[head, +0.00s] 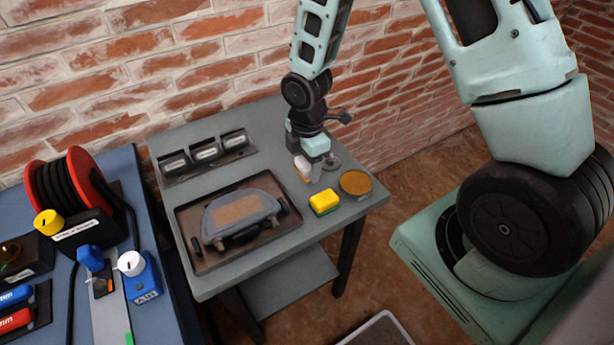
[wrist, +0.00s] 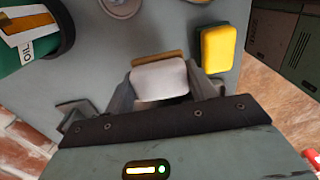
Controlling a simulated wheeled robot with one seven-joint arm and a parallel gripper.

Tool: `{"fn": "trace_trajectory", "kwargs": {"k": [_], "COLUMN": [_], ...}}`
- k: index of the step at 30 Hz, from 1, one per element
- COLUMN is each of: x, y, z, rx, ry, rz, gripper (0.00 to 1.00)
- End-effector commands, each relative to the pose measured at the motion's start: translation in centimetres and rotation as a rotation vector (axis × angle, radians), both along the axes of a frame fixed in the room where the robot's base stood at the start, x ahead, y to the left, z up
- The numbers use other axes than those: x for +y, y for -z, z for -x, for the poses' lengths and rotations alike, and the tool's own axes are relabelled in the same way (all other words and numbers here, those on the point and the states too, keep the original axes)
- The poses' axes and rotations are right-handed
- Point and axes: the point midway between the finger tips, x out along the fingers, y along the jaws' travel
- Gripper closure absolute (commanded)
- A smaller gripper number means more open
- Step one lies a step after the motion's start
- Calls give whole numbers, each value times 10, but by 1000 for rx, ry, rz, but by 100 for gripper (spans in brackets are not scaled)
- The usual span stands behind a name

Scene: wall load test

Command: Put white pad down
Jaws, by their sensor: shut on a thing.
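The white pad (wrist: 159,80) is held between the fingers of my gripper (wrist: 160,92), with a tan layer showing along its far edge in the wrist view. In the head view my gripper (head: 312,172) is over the right part of the grey table (head: 262,150), and the white pad (head: 302,167) shows at its left side. The pad is low near the table top; I cannot tell whether it touches it.
A yellow and green sponge (head: 324,202) and a round amber-topped disc (head: 355,183) lie near my gripper. A tray (head: 187,226) with a grey device (head: 240,213) is left of them. Several dark holders (head: 206,152) line the back. A blue bench (head: 125,175) with a red reel stands left.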

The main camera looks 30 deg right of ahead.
Motion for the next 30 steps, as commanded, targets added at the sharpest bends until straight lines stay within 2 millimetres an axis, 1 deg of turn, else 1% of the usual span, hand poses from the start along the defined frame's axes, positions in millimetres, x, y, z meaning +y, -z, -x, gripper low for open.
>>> {"fn": "trace_trajectory", "kwargs": {"k": [9, 12, 19, 23, 24, 25, 26, 30], "x": [0, 0, 0, 0, 0, 0, 0, 0], "y": [39, 44, 44, 48, 47, 47, 47, 47], "z": [0, 0, 0, 0, 0, 0, 0, 0], "rx": [2, -1, -2, -1, -1, -1, -1, -1], "ry": [-2, -3, -2, -1, -1, -1, -1, -1], "rz": [1, 0, 0, 0, 0, 0, 0, 0], "gripper": [66, 66, 66, 66, 36, 28, 23, 23]}}
